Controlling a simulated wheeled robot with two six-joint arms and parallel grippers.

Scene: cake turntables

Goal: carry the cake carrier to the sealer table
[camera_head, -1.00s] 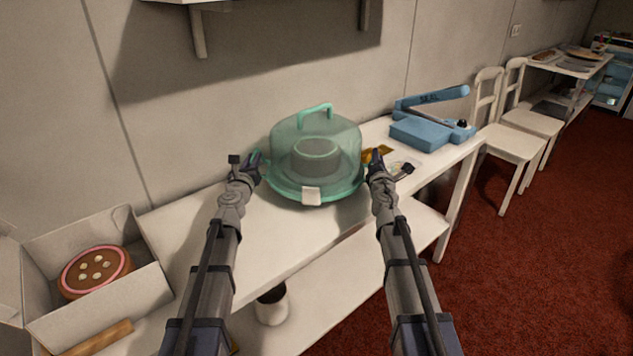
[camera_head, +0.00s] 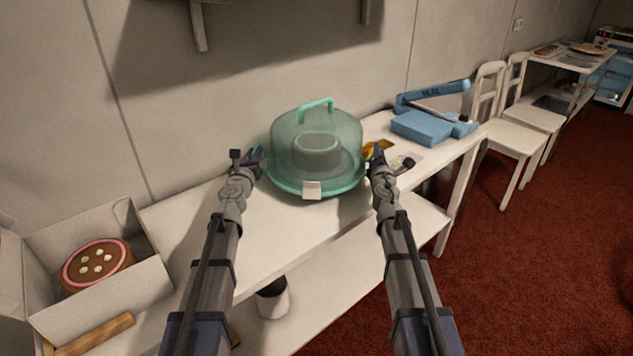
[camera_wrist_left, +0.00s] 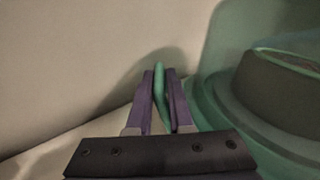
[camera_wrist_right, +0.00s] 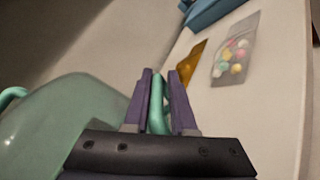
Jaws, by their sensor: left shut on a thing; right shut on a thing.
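The cake carrier (camera_head: 335,135) is a clear green dome with a top handle on a green base, with a grey round shape inside and a white tag in front. It is upright over the white table (camera_head: 300,226); I cannot tell whether its base touches the top. My left gripper (camera_head: 254,160) is shut on the carrier's left side handle, a green bar between the fingers in the left wrist view (camera_wrist_left: 160,90). My right gripper (camera_head: 378,158) is shut on the right side handle, seen in the right wrist view (camera_wrist_right: 157,105). A blue sealer (camera_head: 422,126) stands at the table's right end.
An open box (camera_head: 150,285) with a chocolate cake (camera_head: 97,262) is at the lower left. A bag of colourful balls (camera_wrist_right: 236,50) and an orange packet (camera_wrist_right: 190,65) lie right of the carrier. White chairs (camera_head: 515,138) stand beyond the table. Red floor is open at right.

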